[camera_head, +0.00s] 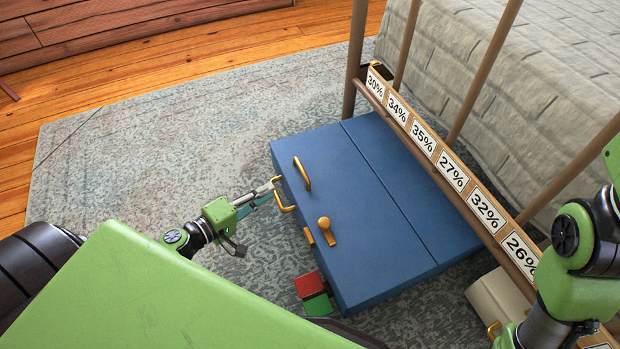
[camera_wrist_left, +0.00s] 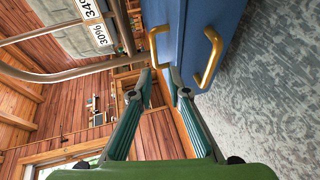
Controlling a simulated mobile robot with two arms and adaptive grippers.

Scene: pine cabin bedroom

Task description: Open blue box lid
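The blue box (camera_head: 375,240) lies on the rug with its lid down. A brass handle (camera_head: 302,173) stands on its top, beside a brass latch (camera_head: 325,231). A second brass handle (camera_head: 284,196) is on the side facing me. My left gripper (camera_head: 276,184) is at the box's left edge, near both handles. In the left wrist view, the left gripper's fingers (camera_wrist_left: 159,76) are apart, with the top handle (camera_wrist_left: 154,46) just beyond their tips and the side handle (camera_wrist_left: 208,57) to the right. Contact cannot be told. My right arm shows at the right; its gripper is not visible.
A bed frame with a rail of percentage labels (camera_head: 452,172) runs along the box's far side. Red (camera_head: 308,285) and green (camera_head: 317,305) blocks lie by its near corner. A beige object (camera_head: 497,298) is at the lower right. The rug (camera_head: 190,140) is clear at left.

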